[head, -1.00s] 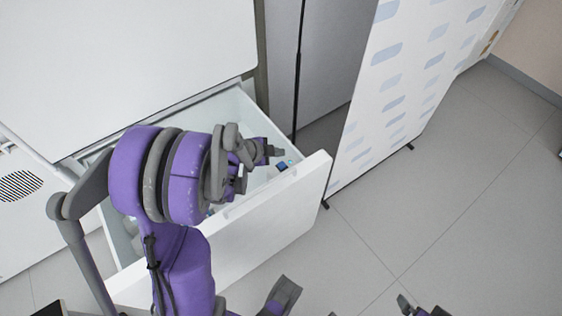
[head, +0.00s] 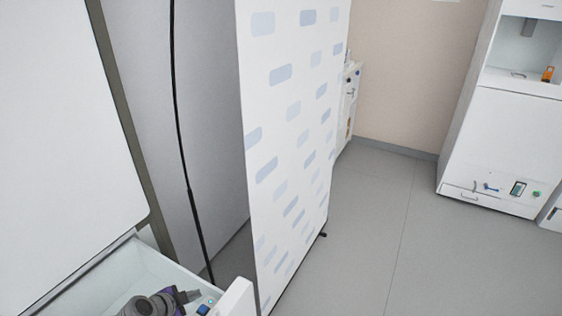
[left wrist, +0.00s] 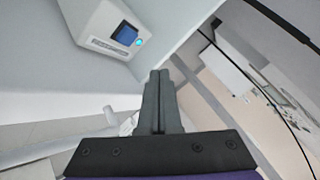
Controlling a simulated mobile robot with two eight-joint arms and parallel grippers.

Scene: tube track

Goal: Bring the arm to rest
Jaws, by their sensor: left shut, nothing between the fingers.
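The rest of that arm is mostly cut off by the picture's lower edge. In the left wrist view the two grey fingers of my left gripper (left wrist: 160,76) are pressed together with nothing between them. My right gripper is not in view.
A small device with a blue screen (left wrist: 126,33) is near the fingers in the left wrist view. A white screen with blue patches (head: 290,130) stands right of the drawer. Grey floor (head: 372,235) is clear beyond it; a white cabinet (head: 505,130) stands far right.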

